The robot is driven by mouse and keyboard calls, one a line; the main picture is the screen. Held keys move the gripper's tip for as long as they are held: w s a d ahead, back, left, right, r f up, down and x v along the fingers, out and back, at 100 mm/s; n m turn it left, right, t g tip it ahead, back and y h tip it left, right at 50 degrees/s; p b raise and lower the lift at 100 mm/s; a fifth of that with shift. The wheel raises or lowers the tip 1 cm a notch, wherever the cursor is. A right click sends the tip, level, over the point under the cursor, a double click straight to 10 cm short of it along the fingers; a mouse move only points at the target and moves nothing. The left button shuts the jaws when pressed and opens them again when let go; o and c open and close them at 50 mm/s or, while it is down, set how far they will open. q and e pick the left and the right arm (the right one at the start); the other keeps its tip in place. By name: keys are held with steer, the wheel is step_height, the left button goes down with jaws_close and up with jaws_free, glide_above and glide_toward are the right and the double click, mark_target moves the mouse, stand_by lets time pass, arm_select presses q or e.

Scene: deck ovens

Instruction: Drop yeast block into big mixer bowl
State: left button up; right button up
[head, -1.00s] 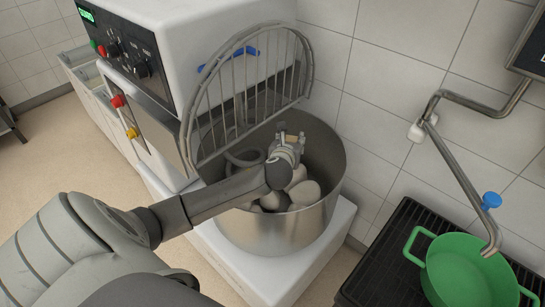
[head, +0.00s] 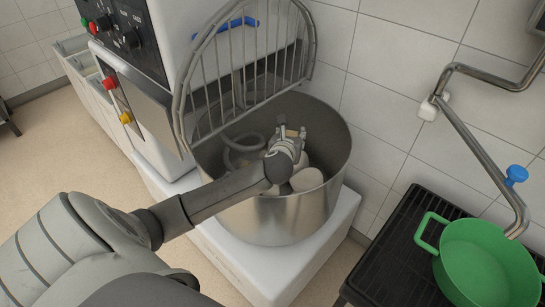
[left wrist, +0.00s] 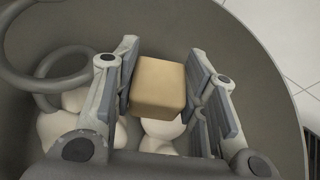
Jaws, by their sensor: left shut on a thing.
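The big mixer bowl (head: 275,218) is a steel bowl on a white mixer base, its wire guard raised. My left gripper (head: 291,133) reaches over the bowl's front rim and is inside its opening. It is shut on the yeast block, a tan cube (left wrist: 160,87) that sits between the finger pads in the left wrist view. In the head view only a small part of the block shows between the fingers. White rounded lumps (head: 307,180) lie in the bowl below the gripper, and the grey spiral hook (left wrist: 62,72) is beside them. My right gripper is not in view.
The raised wire guard (head: 245,75) stands just behind and left of my gripper. The mixer's control panel (head: 122,38) is at the upper left. A green pot (head: 487,262) on a black rack and a bent metal tap pipe (head: 480,150) are at the right.

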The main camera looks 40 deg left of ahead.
arm_select(q)
steer(key=o, duration=1)
steer(key=shift+o, duration=0.6)
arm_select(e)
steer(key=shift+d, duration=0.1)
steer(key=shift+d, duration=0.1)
arm_select(q)
steer(key=v, duration=1.2)
steer(key=shift+f, duration=0.1)
